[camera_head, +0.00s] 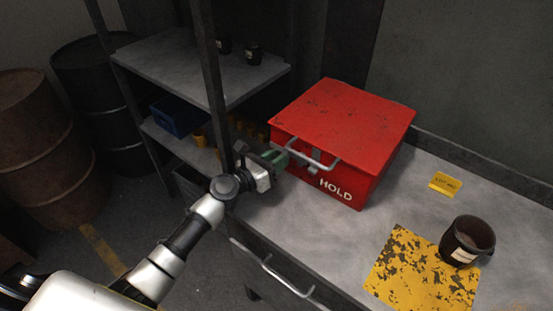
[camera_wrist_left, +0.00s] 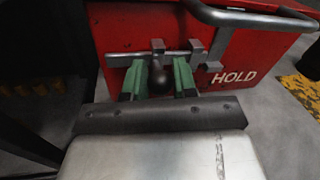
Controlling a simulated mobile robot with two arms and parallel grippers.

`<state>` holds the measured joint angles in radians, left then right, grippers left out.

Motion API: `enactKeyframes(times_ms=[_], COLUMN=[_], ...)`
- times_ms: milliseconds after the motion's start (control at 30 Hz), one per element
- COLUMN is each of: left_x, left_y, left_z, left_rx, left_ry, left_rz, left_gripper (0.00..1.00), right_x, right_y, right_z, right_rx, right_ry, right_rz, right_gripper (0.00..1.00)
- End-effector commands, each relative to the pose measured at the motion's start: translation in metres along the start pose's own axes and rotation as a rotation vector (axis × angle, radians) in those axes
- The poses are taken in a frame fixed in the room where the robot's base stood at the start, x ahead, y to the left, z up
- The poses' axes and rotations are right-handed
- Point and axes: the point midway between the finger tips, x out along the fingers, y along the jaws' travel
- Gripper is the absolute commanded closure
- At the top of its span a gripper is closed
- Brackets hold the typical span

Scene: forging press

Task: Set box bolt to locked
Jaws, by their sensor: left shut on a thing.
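The red box (camera_head: 343,127) marked HOLD stands on the grey counter, lid down, with a metal handle (camera_head: 313,159) at its front. Its front face also shows in the left wrist view (camera_wrist_left: 262,50). There a grey sliding bolt (camera_wrist_left: 130,60) runs across the front through brackets, with a dark round knob (camera_wrist_left: 159,80). My left gripper (camera_head: 277,158) is at the left part of the box front. In the left wrist view its green fingers (camera_wrist_left: 158,82) are on either side of the knob and shut on it. My right gripper is not in view.
A shelf rack (camera_head: 207,62) with an upright post is close to my left arm. Barrels stand at the far left.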

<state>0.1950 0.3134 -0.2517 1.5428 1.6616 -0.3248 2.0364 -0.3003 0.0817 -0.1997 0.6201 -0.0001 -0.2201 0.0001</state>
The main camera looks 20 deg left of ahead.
Motion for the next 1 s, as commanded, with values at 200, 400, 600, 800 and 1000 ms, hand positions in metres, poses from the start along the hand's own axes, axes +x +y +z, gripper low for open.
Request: enactKeyframes(times_ms=[200,400,600,800,1000], left_x=[0.001,0.007,0.007,0.007,0.007], left_y=[-0.007,-0.036,-0.039,-0.039,-0.037], left_z=[0.000,-0.005,-0.009,-0.009,-0.008], left_rx=[-0.003,-0.006,-0.001,-0.002,-0.001], left_ry=[0.001,0.002,0.003,0.003,0.001], left_rz=[-0.001,-0.002,-0.005,-0.005,-0.002], left_gripper=[1.00,1.00,1.00,0.54,0.48], right_x=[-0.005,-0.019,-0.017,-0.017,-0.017], right_y=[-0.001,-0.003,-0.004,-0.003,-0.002], right_z=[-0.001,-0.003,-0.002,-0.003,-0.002], right_rx=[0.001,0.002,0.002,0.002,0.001], right_ry=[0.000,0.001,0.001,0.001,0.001], right_rz=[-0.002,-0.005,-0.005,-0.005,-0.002], right_gripper=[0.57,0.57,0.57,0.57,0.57])
